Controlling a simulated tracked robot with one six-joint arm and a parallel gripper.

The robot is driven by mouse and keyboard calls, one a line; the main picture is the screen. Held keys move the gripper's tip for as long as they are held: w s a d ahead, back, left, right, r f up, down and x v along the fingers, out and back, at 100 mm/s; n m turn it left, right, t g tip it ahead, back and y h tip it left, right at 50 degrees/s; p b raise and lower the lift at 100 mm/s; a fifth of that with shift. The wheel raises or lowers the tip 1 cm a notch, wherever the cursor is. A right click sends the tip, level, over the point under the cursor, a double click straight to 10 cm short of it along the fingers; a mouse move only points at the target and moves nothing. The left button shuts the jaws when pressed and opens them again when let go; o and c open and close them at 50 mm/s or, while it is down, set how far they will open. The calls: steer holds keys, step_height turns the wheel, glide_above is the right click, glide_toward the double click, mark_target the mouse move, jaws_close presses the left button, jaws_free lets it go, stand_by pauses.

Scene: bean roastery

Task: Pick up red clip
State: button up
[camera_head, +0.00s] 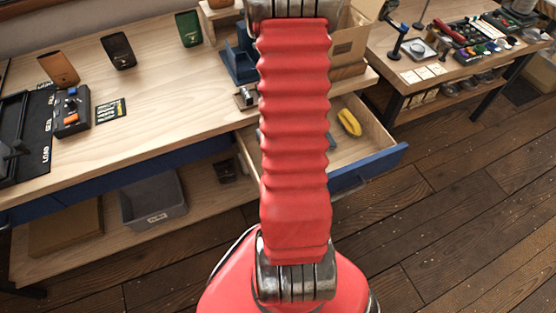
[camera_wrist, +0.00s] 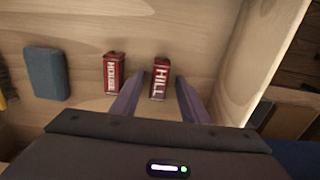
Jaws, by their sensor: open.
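In the wrist view, two small red pieces stand or lie on a pale wooden surface that looks like the open drawer's inside. One is lettered HILL (camera_wrist: 160,80), the other HOUSE (camera_wrist: 114,74). I cannot tell which of them is the red clip. My gripper (camera_wrist: 161,86) is open, with one dark finger on each side of the HILL piece. The HOUSE piece is outside the left finger. Whether the fingers touch the HILL piece is unclear. In the head view my red arm hides the gripper and both red pieces.
A blue block (camera_wrist: 47,75) lies left of the red pieces. A yellow object (camera_head: 349,122) lies in the open drawer (camera_head: 377,157). The drawer wall (camera_wrist: 262,60) rises close to the right of my gripper. The workbench (camera_head: 160,88) is behind.

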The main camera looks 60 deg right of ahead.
steer(key=shift+c, duration=0.6)
jaws_close()
steer(key=shift+r, duration=0.15)
step_height(320, 180, up, 10)
stand_by(0.7)
stand_by(0.4)
